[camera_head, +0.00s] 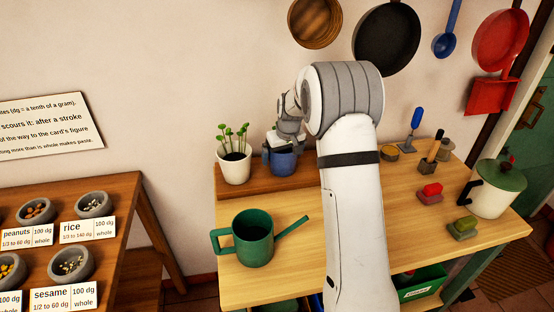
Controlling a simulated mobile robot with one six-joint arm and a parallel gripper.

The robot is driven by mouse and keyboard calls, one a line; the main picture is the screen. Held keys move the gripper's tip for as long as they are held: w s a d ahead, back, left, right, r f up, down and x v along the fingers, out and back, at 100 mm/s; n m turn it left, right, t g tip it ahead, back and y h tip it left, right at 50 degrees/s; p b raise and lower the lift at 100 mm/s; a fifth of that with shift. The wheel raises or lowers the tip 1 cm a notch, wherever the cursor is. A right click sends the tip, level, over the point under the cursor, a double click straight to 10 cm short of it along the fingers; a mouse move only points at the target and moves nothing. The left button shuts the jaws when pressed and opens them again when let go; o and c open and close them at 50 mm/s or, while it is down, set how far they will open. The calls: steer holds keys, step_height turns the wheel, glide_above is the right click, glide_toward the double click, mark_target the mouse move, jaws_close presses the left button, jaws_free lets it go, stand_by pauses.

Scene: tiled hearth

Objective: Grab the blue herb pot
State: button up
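The blue herb pot (283,162) stands on the raised wooden shelf at the back of the table, just right of a white pot with green seedlings (234,165). My gripper (276,146) is at the blue pot's rim, reaching down from behind my arm. A pale part of it covers the top of the pot, so I see no plant in it. The fingertips are small and partly hidden, so I cannot tell whether they are open or shut on the pot.
A green watering can (253,240) stands in front, its spout pointing right. Brushes (431,156), scrubbers (430,192) and a lidded pot (492,190) are on the right. Pans (386,38) hang above. A side table (125,215) with bowls is at left.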

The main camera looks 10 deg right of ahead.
steer(key=shift+c, duration=0.3)
steer(key=c, duration=0.9)
steer(key=shift+c, duration=0.7)
steer(key=shift+r, duration=0.2)
